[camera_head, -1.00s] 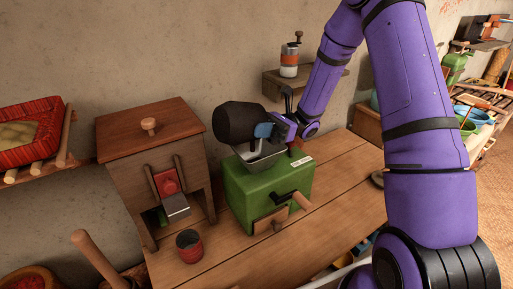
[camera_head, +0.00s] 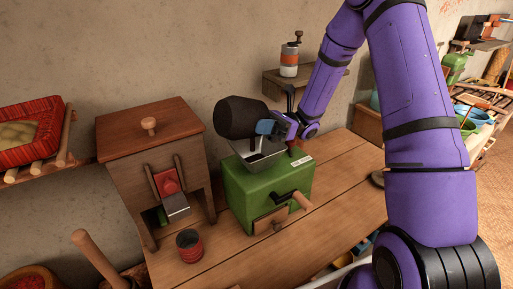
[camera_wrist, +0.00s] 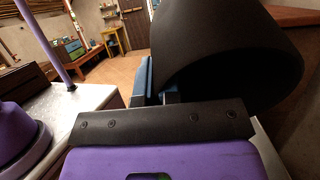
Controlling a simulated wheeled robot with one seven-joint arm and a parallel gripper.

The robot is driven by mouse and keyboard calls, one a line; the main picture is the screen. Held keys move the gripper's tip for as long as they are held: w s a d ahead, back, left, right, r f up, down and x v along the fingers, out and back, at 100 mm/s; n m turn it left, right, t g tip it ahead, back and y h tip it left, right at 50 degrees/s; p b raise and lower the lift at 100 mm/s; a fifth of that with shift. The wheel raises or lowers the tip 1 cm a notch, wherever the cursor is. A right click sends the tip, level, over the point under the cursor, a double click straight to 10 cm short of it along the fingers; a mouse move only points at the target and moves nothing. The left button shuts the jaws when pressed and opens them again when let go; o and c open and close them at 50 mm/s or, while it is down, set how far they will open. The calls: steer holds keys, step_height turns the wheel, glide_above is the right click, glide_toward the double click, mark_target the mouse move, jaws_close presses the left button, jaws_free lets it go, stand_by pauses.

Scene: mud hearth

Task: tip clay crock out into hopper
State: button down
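The dark clay crock (camera_head: 240,117) lies tipped on its side in the air, just above the metal hopper (camera_head: 268,160) on top of the green mill (camera_head: 250,197). My gripper (camera_head: 266,127) has its blue fingers closed on the crock's right end. In the wrist view, the crock (camera_wrist: 225,45) fills the upper right, and the blue fingers of my gripper (camera_wrist: 155,85) meet its edge. The crock's contents are not visible, and I cannot see anything falling from it. The crock hides part of the hopper's back.
A wooden cabinet mill (camera_head: 150,145) stands left of the green mill, with a small red-rimmed cup (camera_head: 189,246) in front. The table (camera_head: 340,185) is bare right of the green mill.

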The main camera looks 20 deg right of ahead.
steer(key=shift+w+d+r+y, duration=0.15)
steer(key=shift+d+r+y, duration=0.2)
steer(key=shift+r+y, duration=0.4)
stand_by(1.0)
